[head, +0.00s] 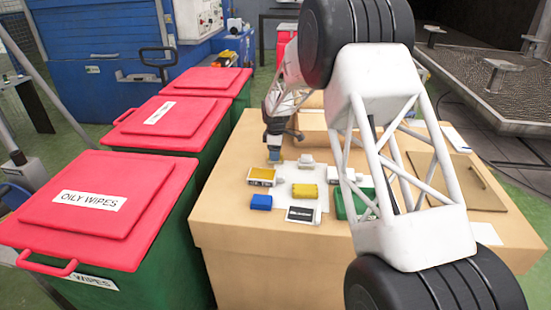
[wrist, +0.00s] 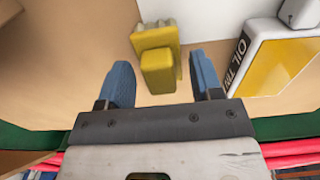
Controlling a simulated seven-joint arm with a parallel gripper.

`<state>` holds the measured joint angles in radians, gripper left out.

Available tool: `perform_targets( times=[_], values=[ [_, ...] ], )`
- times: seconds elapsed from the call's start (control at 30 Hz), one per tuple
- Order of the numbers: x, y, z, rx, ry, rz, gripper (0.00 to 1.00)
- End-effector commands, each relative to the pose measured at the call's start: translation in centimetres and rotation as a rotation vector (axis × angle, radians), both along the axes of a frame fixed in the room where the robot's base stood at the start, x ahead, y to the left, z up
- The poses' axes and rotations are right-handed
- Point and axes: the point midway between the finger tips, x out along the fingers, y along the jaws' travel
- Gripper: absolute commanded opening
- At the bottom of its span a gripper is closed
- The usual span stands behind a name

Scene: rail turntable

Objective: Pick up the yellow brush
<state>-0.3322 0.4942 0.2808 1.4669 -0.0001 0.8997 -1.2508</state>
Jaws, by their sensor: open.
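The yellow brush (wrist: 157,72) shows in the wrist view, with a blocky yellow body and a pale part at its far end. It lies on the tan table top. My gripper (wrist: 160,64) is open, with one blue finger on each side of the brush's near end and a gap to each. I cannot tell how far the fingertips are above the table. In the head view my gripper (head: 275,158) is low over the table's left part, behind the oil tin (head: 262,175). The brush is hard to make out there.
The oil tin stands close to the right finger in the wrist view. A yellow block (head: 305,190), a blue block (head: 261,202) and a dark-labelled card (head: 300,214) lie nearer. Red-lidded bins (head: 95,200) line the table's left edge. A green item (head: 352,204) is partly behind my arm.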

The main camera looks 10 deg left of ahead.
Motion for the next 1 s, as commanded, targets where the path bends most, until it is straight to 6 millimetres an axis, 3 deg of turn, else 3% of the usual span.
perform_targets(
  times=[0.13,0.47,0.53,0.57,0.77,1.0],
  values=[
    [0.0,0.0,0.0,0.000,0.000,0.000,0.58],
    [0.0,0.0,0.0,0.000,0.000,0.000,0.08],
    [0.0,0.0,0.0,0.000,0.000,0.000,0.09],
    [0.0,0.0,0.0,0.000,0.000,0.000,0.00],
    [0.0,0.0,0.3,0.000,-0.001,0.000,0.00],
    [0.0,0.0,2.2,0.000,-0.001,0.000,0.00]
  ],
)
